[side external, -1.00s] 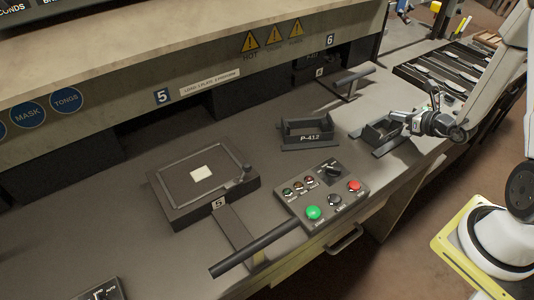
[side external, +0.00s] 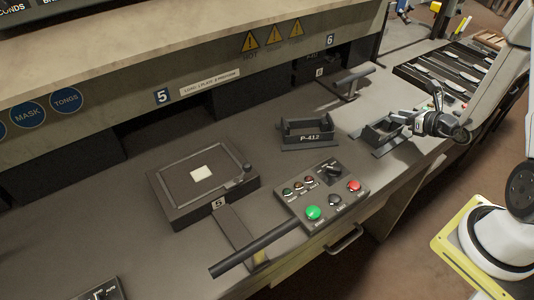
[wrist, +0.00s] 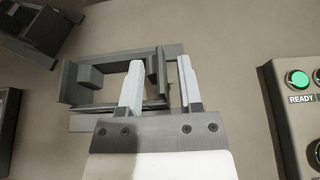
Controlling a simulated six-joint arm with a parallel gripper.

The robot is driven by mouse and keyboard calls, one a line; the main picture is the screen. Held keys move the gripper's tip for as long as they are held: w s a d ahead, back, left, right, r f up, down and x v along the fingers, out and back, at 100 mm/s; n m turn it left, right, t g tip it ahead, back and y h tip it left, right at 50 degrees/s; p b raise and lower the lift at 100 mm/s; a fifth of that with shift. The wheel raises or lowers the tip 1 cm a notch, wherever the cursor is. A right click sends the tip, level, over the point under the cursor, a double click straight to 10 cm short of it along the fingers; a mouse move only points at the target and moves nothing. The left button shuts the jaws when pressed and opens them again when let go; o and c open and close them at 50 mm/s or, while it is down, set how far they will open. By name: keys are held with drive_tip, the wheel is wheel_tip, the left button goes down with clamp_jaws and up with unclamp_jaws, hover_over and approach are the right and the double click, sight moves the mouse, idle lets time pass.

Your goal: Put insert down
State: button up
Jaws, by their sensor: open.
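The insert, a dark open frame-like block (side external: 370,141), stands on the grey bench near the front edge, in the right half of the side view. The wrist view shows it from above (wrist: 68,82), with upright walls and small inner blocks. My gripper (wrist: 158,62) is open. Its two pale fingers are spread at the right end of the insert, with part of an end wall showing between them. In the side view my gripper (side external: 398,120) is at the insert's right side. I cannot tell whether the fingers touch it.
A similar dark holder marked P-412 (side external: 309,136) stands to the left. A button panel (side external: 323,195) and a plate fixture with a handle (side external: 190,190) are further left. A rack of flat parts (side external: 445,70) lies behind at right. The wrist view shows a READY panel (wrist: 284,110) at right.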

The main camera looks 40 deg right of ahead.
drive_tip(key=shift+v, duration=3.4)
drive_tip(key=shift+a, duration=0.1)
